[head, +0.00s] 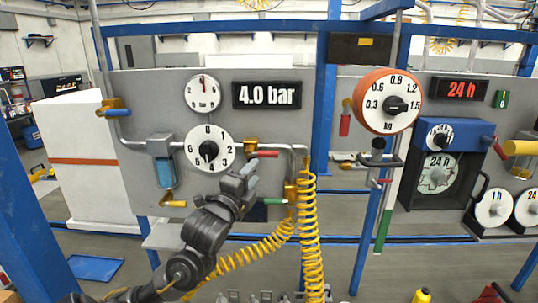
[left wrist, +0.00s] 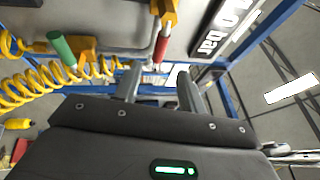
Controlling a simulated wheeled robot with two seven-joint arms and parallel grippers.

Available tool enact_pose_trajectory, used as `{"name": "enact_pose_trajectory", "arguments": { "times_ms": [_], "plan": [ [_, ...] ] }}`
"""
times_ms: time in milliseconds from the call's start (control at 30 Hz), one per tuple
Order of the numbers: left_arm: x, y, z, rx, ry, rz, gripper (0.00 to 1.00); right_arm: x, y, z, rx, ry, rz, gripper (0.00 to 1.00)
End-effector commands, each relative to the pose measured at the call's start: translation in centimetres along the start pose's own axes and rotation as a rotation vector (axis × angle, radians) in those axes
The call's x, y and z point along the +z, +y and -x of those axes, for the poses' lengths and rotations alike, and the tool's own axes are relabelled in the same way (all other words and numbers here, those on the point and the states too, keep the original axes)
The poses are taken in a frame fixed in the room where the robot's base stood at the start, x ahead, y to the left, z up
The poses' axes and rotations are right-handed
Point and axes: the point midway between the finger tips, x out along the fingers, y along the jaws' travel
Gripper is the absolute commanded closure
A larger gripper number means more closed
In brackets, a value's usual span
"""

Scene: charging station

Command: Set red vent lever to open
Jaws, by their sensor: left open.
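A red lever (head: 264,154) sticks out to the right from a yellow valve body (head: 250,146) on the left panel, roughly level. I take it for the vent lever; no label on it is readable. It also shows in the left wrist view (left wrist: 162,46), just beyond and between my finger tips, apart from them. My left gripper (head: 246,175) is open and empty, just below and left of the lever in the head view; its two fingers show in the left wrist view (left wrist: 158,78). My right gripper is not in view.
A green lever (head: 273,201) sits below, near coiled yellow hose (head: 311,240). Another red lever (head: 345,124) hangs on the right panel. A blue post (head: 324,110) stands between panels.

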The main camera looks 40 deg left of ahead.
Motion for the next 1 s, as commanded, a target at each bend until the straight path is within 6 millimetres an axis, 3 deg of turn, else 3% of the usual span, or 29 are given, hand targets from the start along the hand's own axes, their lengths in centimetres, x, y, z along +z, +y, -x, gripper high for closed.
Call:
{"name": "enact_pose_trajectory", "arguments": {
  "times_ms": [533, 700, 1000],
  "plan": [
    [0.1, -0.2, -9.0, 0.003, -0.001, -0.001, 0.59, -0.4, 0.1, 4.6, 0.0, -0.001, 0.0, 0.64],
    [0.0, -0.1, -10.2, 0.002, -0.001, 0.002, 0.59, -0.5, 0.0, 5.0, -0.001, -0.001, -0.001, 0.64],
    [0.0, 0.1, -10.4, 0.002, 0.0, 0.001, 0.59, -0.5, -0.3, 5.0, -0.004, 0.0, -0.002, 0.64]
  ]
}}
